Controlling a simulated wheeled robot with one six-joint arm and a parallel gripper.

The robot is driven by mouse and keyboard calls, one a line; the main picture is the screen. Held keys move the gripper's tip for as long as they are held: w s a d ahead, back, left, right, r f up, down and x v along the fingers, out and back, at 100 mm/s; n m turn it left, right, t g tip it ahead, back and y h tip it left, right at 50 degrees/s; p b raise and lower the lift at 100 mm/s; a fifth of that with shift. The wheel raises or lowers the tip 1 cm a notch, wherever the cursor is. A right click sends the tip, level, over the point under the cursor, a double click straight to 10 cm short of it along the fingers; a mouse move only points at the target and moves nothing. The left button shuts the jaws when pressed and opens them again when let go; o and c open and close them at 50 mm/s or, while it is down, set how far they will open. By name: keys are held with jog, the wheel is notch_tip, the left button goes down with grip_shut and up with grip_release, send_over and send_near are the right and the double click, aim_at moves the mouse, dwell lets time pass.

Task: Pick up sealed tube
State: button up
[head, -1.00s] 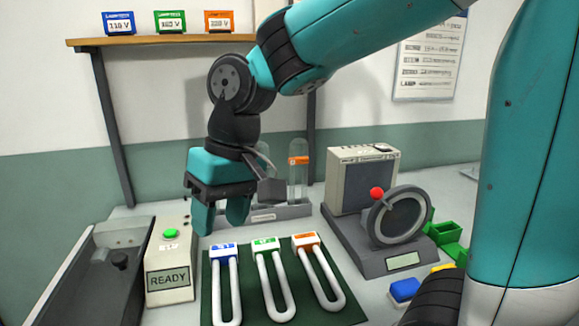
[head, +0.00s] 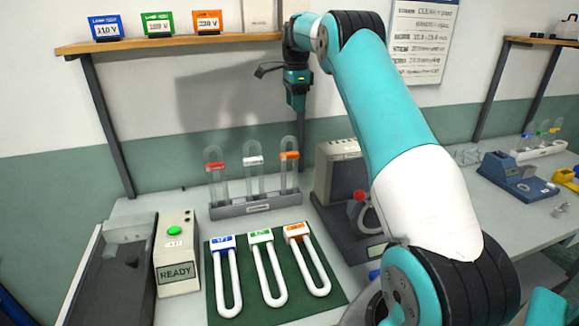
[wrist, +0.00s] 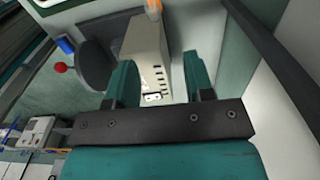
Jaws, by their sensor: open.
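Three upright clear glass tubes stand in a grey rack (head: 255,207) at the back of the bench: one with a red band (head: 216,168), one with a white band (head: 254,161) and one with an orange band (head: 289,156). I cannot tell which is sealed. My gripper (head: 297,108) points down high above the orange-banded tube, clear of the tubes. In the wrist view its two teal fingers (wrist: 162,62) are apart, with nothing held between them. An orange object (wrist: 153,7) shows at the top edge there, too cropped to identify.
A beige box with a red knob (head: 359,196) stands right of the rack; the box (wrist: 146,50) also shows beyond the fingers. A green mat (head: 247,290) holds three white U-shaped tubes in front. A READY box (head: 176,271) is at left. A shelf (head: 165,43) hangs above.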

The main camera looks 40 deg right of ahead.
aim_at(296, 143)
notch_tip(296, 143, down, 9)
jog(key=shift+r+p, duration=0.15)
jog(key=shift+p, duration=0.95)
jog(key=shift+s+a+f+p, duration=0.1)
jog(key=shift+s+f+p, duration=0.1)
jog(key=shift+f+p, duration=0.9)
jog(key=shift+s+a+f+p, duration=0.15)
jog(key=shift+f+p, duration=0.35)
jog(key=shift+f, duration=1.1)
grip_shut()
